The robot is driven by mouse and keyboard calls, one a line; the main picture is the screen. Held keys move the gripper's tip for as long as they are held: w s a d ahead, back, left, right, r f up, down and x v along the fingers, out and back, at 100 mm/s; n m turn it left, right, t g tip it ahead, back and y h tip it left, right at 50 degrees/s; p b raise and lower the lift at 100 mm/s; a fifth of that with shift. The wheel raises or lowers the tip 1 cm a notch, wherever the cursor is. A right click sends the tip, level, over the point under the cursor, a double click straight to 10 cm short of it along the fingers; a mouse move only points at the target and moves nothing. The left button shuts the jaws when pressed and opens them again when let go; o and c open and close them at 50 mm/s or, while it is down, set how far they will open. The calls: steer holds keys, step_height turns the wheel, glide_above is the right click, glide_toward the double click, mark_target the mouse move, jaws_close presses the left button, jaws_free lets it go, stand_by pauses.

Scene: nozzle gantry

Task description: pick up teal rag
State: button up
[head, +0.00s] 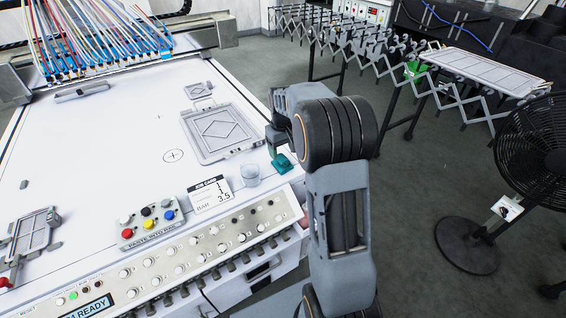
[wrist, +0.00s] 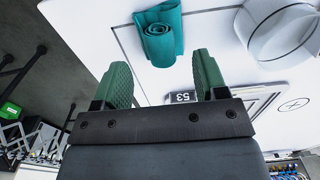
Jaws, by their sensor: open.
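The teal rag (head: 282,163) lies rolled up on the white table near its right edge in the head view. In the wrist view the rag (wrist: 161,36) is a teal roll with a loose flap, just beyond my fingertips and roughly midway between them. My gripper (wrist: 160,75) has green ribbed fingers spread apart with nothing between them. In the head view my gripper is mostly hidden behind my arm, close to the rag.
A clear round container (head: 250,175) stands left of the rag, close by. A grey framed tray (head: 220,133) lies behind it, and a white card (head: 210,193) leans in front. A knob panel (head: 200,245) lines the table's front edge. A black fan (head: 535,160) stands on the right.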

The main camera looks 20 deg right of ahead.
mark_target(282, 157)
steer(key=shift+a+f, duration=0.1)
steer(key=shift+f, duration=2)
steer(key=shift+c, duration=0.5)
steer(key=c, duration=0.9)
